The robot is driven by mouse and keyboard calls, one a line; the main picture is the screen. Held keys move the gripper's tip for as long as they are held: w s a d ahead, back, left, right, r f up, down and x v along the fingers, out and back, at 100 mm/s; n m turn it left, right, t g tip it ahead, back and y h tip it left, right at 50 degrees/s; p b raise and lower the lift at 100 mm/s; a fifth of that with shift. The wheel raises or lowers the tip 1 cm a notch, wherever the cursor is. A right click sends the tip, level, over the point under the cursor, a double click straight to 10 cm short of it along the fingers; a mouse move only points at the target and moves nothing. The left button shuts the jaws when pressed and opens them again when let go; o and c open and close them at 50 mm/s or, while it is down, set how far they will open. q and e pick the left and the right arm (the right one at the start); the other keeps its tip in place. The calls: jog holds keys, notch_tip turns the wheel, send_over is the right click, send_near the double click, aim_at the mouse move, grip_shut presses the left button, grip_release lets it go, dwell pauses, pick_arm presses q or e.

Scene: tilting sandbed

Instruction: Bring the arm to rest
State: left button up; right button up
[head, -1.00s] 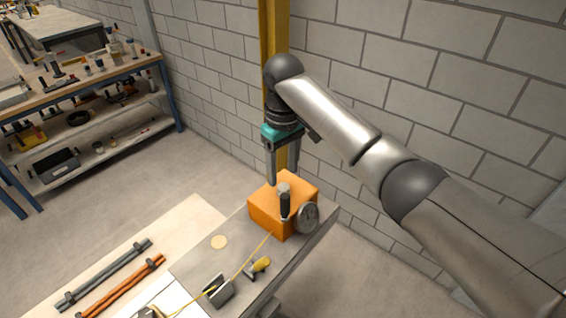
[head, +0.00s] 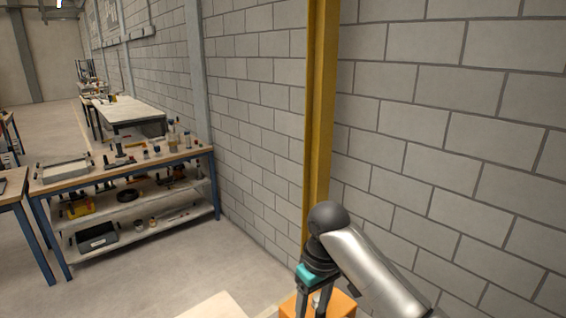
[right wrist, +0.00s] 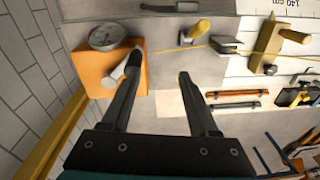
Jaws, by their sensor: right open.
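My right gripper (head: 312,299) hangs pointing down at the bottom of the head view, above an orange block (head: 341,304) that is cut off by the frame edge. In the right wrist view the right gripper (right wrist: 154,82) is open, with nothing between its fingers. There the orange block (right wrist: 92,72) with a round gauge (right wrist: 107,36) lies past the left finger. A light cylinder with a dark part stands at the block, partly behind that finger. My left gripper is not in view.
A yellow post (head: 320,110) and a block wall (head: 440,130) stand close behind my right arm. A workbench (head: 130,168) with shelves is at the left. In the right wrist view, a yellow-handled tool (right wrist: 197,31), an orange bar (right wrist: 236,93) and a dark bar (right wrist: 234,105) lie on the table.

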jog(key=s+a+f+y, duration=0.1)
jog(key=s+f, duration=0.6)
jog(key=s, duration=0.1)
jog(key=s+d+f+m+t+h, duration=0.1)
jog(key=s+d+m+t, duration=0.1)
jog(key=s+d, duration=0.5)
jog(key=s+d+m+t+h, duration=0.1)
jog(key=s+d+m, duration=0.25)
jog(key=s, duration=0.75)
notch_tip(320, 180, down, 32)
jog(key=s+n+g+b, duration=0.1)
jog(key=s+b, duration=0.1)
jog(key=b, duration=0.8)
jog(key=s+d+f+b, duration=0.1)
jog(key=s+f+b, duration=0.3)
jog(key=s+f, duration=0.3)
jog(key=s+d+f+g+b, duration=0.1)
jog(key=s+f+b, duration=0.3)
jog(key=s+f, duration=0.4)
notch_tip(320, 180, down, 8)
jog(key=shift+s+d+r, duration=0.2)
jog(key=shift+d+r, duration=0.05)
jog(key=shift+d, duration=0.15)
